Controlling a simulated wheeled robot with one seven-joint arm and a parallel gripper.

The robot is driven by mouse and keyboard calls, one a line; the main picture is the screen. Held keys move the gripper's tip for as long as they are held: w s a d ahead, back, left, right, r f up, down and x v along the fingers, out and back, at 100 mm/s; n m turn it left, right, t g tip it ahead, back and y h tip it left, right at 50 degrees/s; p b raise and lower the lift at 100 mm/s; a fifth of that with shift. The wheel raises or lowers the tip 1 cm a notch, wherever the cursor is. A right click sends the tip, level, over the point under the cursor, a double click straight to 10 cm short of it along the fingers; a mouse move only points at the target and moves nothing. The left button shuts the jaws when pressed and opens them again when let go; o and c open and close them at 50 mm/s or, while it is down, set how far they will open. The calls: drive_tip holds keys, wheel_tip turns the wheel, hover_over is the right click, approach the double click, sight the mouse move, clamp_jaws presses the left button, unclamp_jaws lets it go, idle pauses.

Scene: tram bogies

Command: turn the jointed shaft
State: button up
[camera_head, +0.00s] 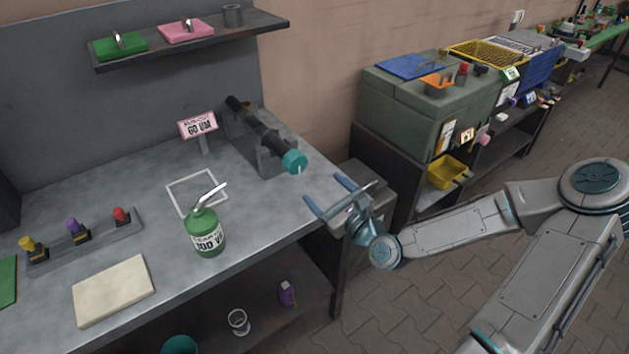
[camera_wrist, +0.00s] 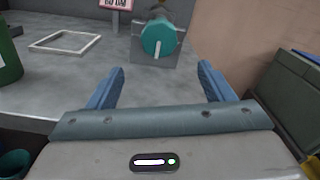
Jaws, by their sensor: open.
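The jointed shaft (camera_head: 264,134) is a dark bar on a grey stand at the back right of the workbench. Its near end carries a teal knob (camera_head: 294,161) with a small white mark low on its face. In the wrist view the teal knob (camera_wrist: 158,38) faces me, ahead of and between my fingers. My gripper (camera_head: 328,197) is open and empty, with blue fingers, at the right edge of the bench. It is apart from the knob. In the wrist view the knob hides most of the shaft behind it.
A pink sign (camera_head: 198,124) stands left of the shaft. A green oil can (camera_head: 206,233) stands by a white square outline (camera_head: 196,193). A row of coloured knobs (camera_head: 73,229) and a cream board (camera_head: 113,291) lie at left. A green-grey chest (camera_head: 425,105) stands to the right.

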drive_tip(key=p+v, duration=0.2)
drive_tip(key=shift+s+p, duration=0.1)
drive_tip(key=shift+p, duration=0.25)
idle(0.4)
